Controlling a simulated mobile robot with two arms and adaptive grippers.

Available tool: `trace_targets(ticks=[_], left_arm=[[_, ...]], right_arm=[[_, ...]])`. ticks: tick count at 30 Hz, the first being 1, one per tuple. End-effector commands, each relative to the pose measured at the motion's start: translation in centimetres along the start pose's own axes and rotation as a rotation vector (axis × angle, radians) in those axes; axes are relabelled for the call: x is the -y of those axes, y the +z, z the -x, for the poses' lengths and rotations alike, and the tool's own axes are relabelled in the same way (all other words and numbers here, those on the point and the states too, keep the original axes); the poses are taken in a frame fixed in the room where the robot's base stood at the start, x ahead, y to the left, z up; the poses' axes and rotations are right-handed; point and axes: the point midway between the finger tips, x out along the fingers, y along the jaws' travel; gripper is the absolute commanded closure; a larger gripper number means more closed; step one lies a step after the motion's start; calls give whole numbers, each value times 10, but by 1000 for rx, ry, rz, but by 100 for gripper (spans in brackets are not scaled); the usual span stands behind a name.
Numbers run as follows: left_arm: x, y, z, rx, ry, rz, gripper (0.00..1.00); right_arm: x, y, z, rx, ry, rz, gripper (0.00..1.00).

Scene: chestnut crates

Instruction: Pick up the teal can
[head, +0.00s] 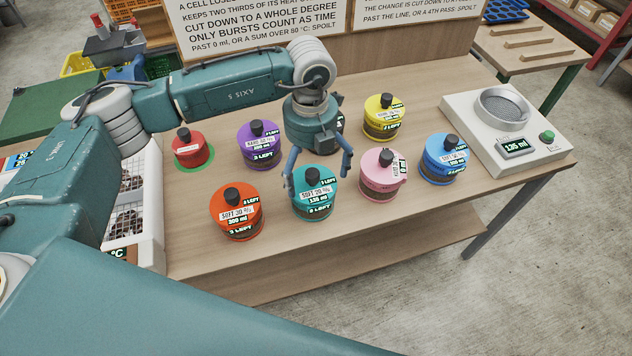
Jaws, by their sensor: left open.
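The teal can (314,211) stands upright on the wooden table in the front row, with a black cap on top and a white label. My left gripper (319,183) is open, pointing down just behind and above the teal can. Its left finger reaches near the can's left upper edge, and its right finger hangs to the right of the cap, toward the pink can (376,190). Nothing is between the fingers that I can tell as held. I cannot tell whether a finger touches the can. My right gripper is not in view.
An orange can (238,228) stands close left, and a blue can (437,172) farther right. Purple (255,160), yellow (380,132) and red (186,158) cans stand behind. Another can is mostly hidden behind my gripper. A white scale device (472,137) is at the right.

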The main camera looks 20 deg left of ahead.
Motion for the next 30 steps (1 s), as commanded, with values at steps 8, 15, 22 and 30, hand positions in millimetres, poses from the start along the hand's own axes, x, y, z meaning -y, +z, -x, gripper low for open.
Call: trace_targets(ticks=[8, 15, 22, 30], left_arm=[[0, -1, -33, -1, 0, -2, 0], [4, -8, -58, -4, 0, -2, 0], [5, -8, -86, -1, -2, -1, 0], [4, -7, -87, 0, -2, -2, 8]], right_arm=[[6, 48, 13, 70, -7, 1, 60], [1, 30, 30, 48, -2, 1, 60], [-2, 8, 34, 13, 1, 1, 60], [0, 22, 34, 35, -1, 1, 60]])
